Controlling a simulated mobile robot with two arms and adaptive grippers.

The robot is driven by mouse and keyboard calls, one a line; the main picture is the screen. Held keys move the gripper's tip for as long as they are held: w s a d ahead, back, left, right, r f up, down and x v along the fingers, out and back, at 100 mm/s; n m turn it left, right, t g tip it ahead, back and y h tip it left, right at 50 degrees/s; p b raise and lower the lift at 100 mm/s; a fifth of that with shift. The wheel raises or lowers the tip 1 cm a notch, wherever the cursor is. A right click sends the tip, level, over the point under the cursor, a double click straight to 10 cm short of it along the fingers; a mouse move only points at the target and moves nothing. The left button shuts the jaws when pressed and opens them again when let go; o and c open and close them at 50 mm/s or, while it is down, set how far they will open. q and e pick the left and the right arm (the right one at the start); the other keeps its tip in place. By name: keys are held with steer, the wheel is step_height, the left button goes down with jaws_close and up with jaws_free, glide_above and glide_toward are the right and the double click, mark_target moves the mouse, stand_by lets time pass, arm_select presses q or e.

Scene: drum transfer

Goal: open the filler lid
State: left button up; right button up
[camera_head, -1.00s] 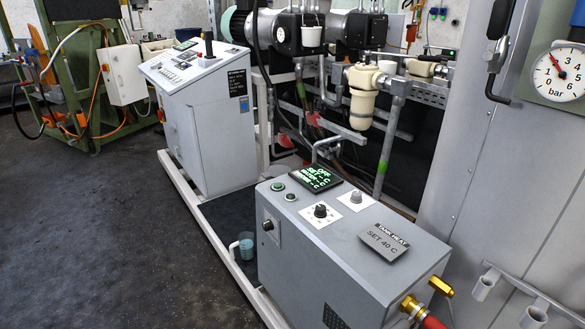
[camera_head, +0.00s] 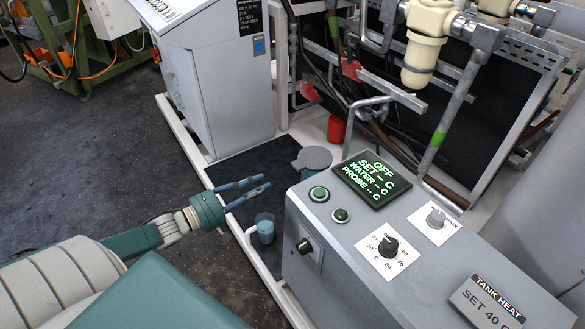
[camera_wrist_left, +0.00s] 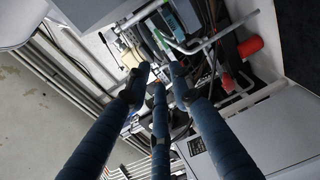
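A flat grey round lid (camera_head: 313,158), which looks like the filler lid, sits low behind the grey tank heater box (camera_head: 345,225) in the head view. It looks closed, lying flat on a short neck. My left gripper (camera_head: 264,182) points toward it from the left, a short gap away and not touching. Its blue fingers are spread with nothing between them. The left wrist view also shows the spread fingers (camera_wrist_left: 159,78); I cannot make out the lid there for sure. My right gripper is in neither view.
A red cylinder (camera_head: 336,128) and grey pipes (camera_head: 368,105) are behind the lid. A control cabinet (camera_head: 225,85) stands behind left.

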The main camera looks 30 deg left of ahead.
mark_target(294, 167)
arm_select(q)
steer(key=shift+h, duration=0.5)
steer(key=x, duration=0.3)
steer(key=r+x, duration=0.1)
steer(key=x, duration=0.3)
steer(key=r+x, duration=0.1)
steer(key=x, duration=0.3)
steer(key=shift+d+r, duration=0.1)
steer(key=shift+d, duration=0.25)
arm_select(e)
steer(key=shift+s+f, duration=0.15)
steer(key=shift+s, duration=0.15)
arm_select(q)
jaws_close()
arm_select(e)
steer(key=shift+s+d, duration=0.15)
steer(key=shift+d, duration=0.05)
